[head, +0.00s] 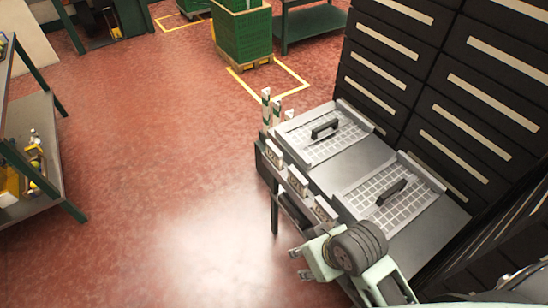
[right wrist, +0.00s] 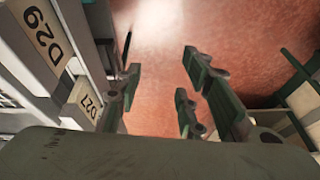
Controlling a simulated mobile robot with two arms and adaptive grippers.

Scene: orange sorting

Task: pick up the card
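Several small pale cards stand in a row along the left edge of the bench in the head view, including a near card (head: 325,210), a middle card (head: 297,182) and a far card (head: 272,153). My right gripper (head: 295,263) is beside the near left edge of the bench, below the near card. In the right wrist view its fingers (right wrist: 160,85) are spread with red floor between them, and the cards are to their left. My left gripper is not in view.
The grey bench (head: 358,160) carries two white grid trays (head: 415,205) with black handles. Black drawer cabinets (head: 455,95) stand behind it. A green shelf (head: 45,160) is at the left, and a green crate (head: 242,35) stands at the back. Red floor between is clear.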

